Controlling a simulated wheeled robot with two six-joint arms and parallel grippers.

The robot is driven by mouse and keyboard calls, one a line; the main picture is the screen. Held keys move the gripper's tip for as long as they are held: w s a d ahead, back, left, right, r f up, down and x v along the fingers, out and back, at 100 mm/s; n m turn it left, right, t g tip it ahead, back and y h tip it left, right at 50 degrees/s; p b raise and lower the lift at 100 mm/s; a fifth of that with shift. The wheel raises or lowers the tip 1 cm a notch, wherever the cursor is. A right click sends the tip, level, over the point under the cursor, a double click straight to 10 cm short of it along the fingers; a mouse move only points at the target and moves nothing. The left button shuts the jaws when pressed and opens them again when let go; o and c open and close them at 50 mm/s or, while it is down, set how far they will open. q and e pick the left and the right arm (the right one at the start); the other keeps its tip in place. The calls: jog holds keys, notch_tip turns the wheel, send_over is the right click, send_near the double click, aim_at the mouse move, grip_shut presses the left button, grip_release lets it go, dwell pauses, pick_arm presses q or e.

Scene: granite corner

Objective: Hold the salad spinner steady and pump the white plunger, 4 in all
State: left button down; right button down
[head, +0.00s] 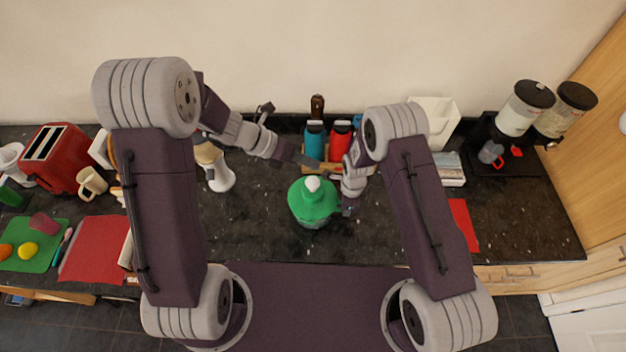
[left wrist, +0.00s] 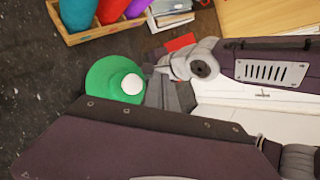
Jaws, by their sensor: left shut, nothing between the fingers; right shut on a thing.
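The green salad spinner (head: 311,207) stands upright on the dark counter, in front of the bottle crate. Its white plunger (head: 312,183) sticks up from the top of the lid. In the left wrist view the green lid (left wrist: 101,72) and the white plunger (left wrist: 132,84) show from above. My left gripper (head: 313,163) is shut and empty, above and behind the plunger and apart from it. My right gripper (head: 346,210) is at the spinner's right side, shut on it; its fingertips are small and partly hidden.
Behind the spinner is a wooden crate (left wrist: 72,38) with a blue bottle (head: 315,140) and a red bottle (head: 340,138). A white bottle-like object (head: 219,174) stands to the left. A red cloth (head: 463,222) lies to the right.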

aim_at(309, 182)
dwell(0.8)
pick_arm(q)
notch_tip(309, 182, up, 4)
jog(key=shift+f, duration=0.1)
jog(key=shift+f, duration=0.1)
jog(key=shift+f, duration=4.35)
jog(key=shift+f, duration=0.4)
